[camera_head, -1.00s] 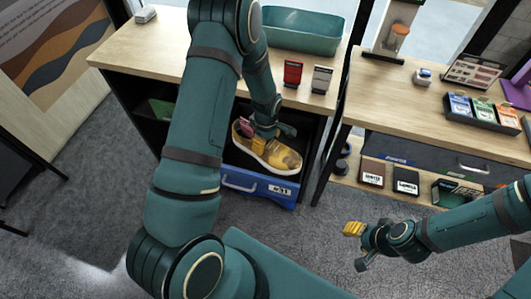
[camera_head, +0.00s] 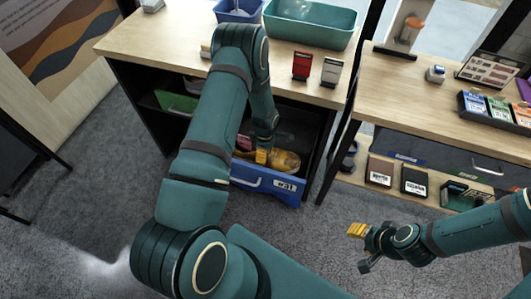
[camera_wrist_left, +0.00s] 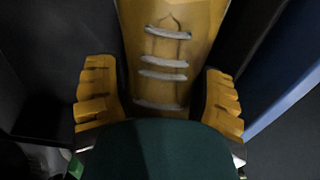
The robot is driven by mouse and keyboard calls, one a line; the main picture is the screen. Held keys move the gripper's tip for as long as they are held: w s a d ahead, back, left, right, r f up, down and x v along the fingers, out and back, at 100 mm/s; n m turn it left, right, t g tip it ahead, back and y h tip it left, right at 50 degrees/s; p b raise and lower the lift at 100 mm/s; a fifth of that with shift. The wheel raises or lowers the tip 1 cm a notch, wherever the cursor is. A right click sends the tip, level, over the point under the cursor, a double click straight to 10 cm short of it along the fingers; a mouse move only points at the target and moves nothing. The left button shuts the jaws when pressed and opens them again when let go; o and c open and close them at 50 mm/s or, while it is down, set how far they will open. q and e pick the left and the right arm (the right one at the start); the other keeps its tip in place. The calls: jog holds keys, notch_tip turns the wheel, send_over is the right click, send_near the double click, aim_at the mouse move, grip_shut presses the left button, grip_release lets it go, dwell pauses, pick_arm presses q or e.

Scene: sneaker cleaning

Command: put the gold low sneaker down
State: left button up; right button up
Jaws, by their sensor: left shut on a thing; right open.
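The gold low sneaker (camera_head: 287,160) is inside the open blue drawer (camera_head: 238,172), partly hidden behind its front panel. My left gripper (camera_head: 262,156) reaches down over the drawer and is shut on the sneaker. In the left wrist view the sneaker's upper with pale laces (camera_wrist_left: 165,62) lies between the two yellow fingers of my left gripper (camera_wrist_left: 160,97). Whether the sole touches the drawer floor is hidden. My right gripper (camera_head: 360,247) is open and empty above the grey floor, far to the right.
The wooden bench top (camera_head: 165,50) overhangs the drawer and holds a teal basin (camera_head: 310,28), a red box (camera_head: 301,66) and a grey-white box (camera_head: 332,72). A green bin (camera_head: 177,102) sits on the shelf left of the drawer. A second bench (camera_head: 400,90) stands right.

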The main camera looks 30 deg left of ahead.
pick_arm(q)
jog(key=shift+f, duration=0.7)
jog(key=shift+f, duration=0.1)
jog(key=o, duration=1)
